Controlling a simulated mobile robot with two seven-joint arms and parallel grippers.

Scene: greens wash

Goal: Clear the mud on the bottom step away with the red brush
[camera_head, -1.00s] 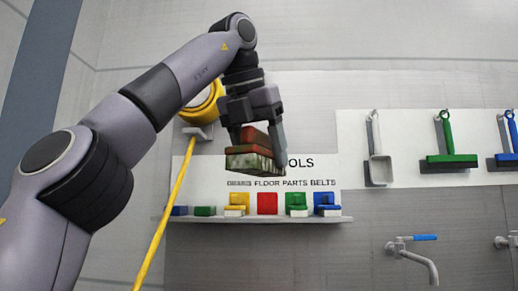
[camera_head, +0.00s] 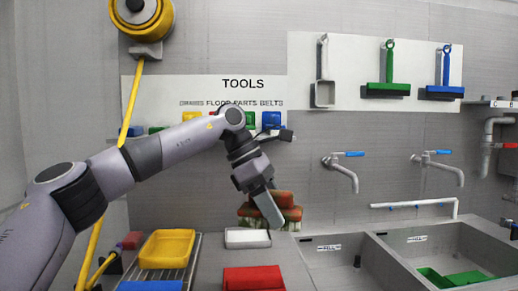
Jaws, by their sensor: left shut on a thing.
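My left gripper (camera_head: 266,203) is shut on the red brush (camera_head: 287,200) and holds it above the back of the counter, in front of the grey wall. The brush has a red top and a mottled, green-brown lower part that looks dirty. One finger covers part of it. The bottom step and its mud are not in view. My right gripper is not in view.
Sinks (camera_head: 345,262) with taps (camera_head: 343,170) lie to the right. A yellow hose (camera_head: 130,108) hangs at left.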

